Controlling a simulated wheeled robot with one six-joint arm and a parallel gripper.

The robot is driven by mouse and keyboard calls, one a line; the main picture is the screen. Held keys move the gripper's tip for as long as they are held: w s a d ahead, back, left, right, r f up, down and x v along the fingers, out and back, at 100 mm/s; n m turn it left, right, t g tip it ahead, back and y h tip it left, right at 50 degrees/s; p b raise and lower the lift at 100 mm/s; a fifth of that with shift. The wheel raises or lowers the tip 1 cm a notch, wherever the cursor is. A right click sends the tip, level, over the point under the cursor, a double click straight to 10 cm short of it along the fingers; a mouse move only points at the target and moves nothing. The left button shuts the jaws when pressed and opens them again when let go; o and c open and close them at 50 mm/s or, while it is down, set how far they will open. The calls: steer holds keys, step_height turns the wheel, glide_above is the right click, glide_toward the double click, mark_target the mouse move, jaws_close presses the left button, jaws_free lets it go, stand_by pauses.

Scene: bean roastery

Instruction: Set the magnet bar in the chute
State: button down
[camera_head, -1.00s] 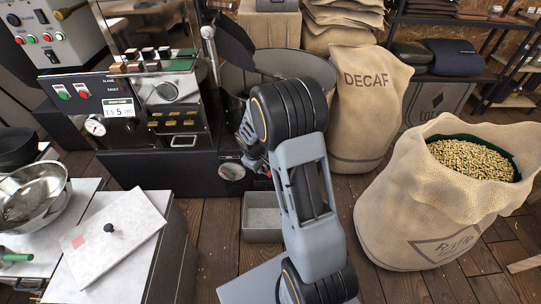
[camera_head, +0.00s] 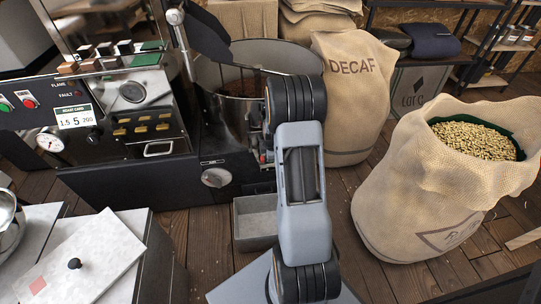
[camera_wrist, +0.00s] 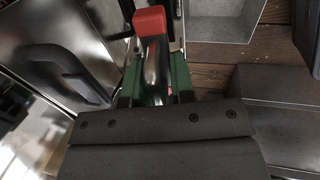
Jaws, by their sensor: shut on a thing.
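The magnet bar (camera_wrist: 157,72) is a shiny metal bar with a red end (camera_wrist: 150,20). It lies between the green-padded fingers of my gripper (camera_wrist: 155,85) in the wrist view. My gripper is shut on it. The bar's far end is hidden. In the head view my arm hides most of the gripper, and only a small red spot (camera_head: 263,158) shows at its left, in front of the roaster drum (camera_head: 228,118). I cannot make out the chute for certain in either view.
A grey open bin (camera_head: 257,222) stands on the floor below the roaster, left of my arm; it also shows in the wrist view (camera_wrist: 222,22). A DECAF sack (camera_head: 353,100) and an open sack of beans (camera_head: 415,185) stand to the right. A lidded grey cabinet (camera_head: 150,265) is at left.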

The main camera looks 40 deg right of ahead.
steer(key=shift+b+x, duration=1.25)
steer(key=shift+x, duration=0.75)
steer(key=shift+s+a, duration=0.1)
steer(key=c, duration=0.9)
jaws_free()
steer(key=p+v, duration=0.4)
steer(key=v, duration=0.9)
steer(key=shift+s+r, duration=0.15)
steer(key=shift+r, duration=0.25)
steer(key=shift+s, duration=0.1)
